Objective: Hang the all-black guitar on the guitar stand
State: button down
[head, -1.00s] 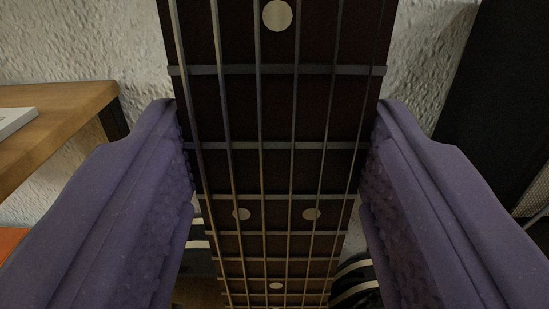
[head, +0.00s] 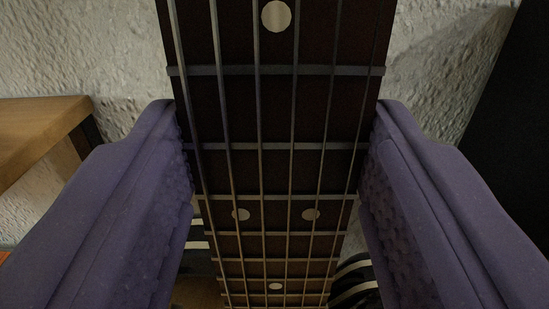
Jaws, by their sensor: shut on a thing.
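A guitar neck (head: 275,110) with a dark fretboard, several strings and pale dot inlays runs down the middle of the head view. My gripper (head: 278,150) has purple fingers, one on each side of the neck, shut on it. The neck narrows away toward the bottom of the picture. A dark guitar body with pale stripes (head: 355,283) shows partly at the bottom, mostly hidden behind the neck and fingers. The guitar stand is not recognizable in this view.
A wooden tabletop (head: 40,130) with a dark leg is at the left. A rough white wall (head: 430,70) is behind the neck. A tall black object (head: 510,130) stands at the right edge. An orange patch shows at the lower left edge.

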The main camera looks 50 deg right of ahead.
jog(key=shift+r+b+x, duration=0.2)
jog(key=shift+b+x, duration=0.45)
jog(key=shift+x, duration=0.3)
jog(key=shift+f+b, duration=0.65)
jog(key=shift+b, duration=0.05)
jog(key=shift+f, duration=0.2)
jog(key=shift+c, duration=2.4)
grip_release()
jog(key=shift+a+r, duration=0.1)
jog(key=shift+o, duration=0.9)
jog(key=shift+s, duration=0.1)
jog(key=shift+s+a+f, duration=0.15)
jog(key=shift+f, duration=0.3)
jog(key=shift+r+p+v, duration=0.2)
jog(key=shift+p+v, duration=0.15)
jog(key=shift+v, duration=0.75)
jog(key=shift+p+v, duration=0.35)
jog(key=shift+v, duration=0.9)
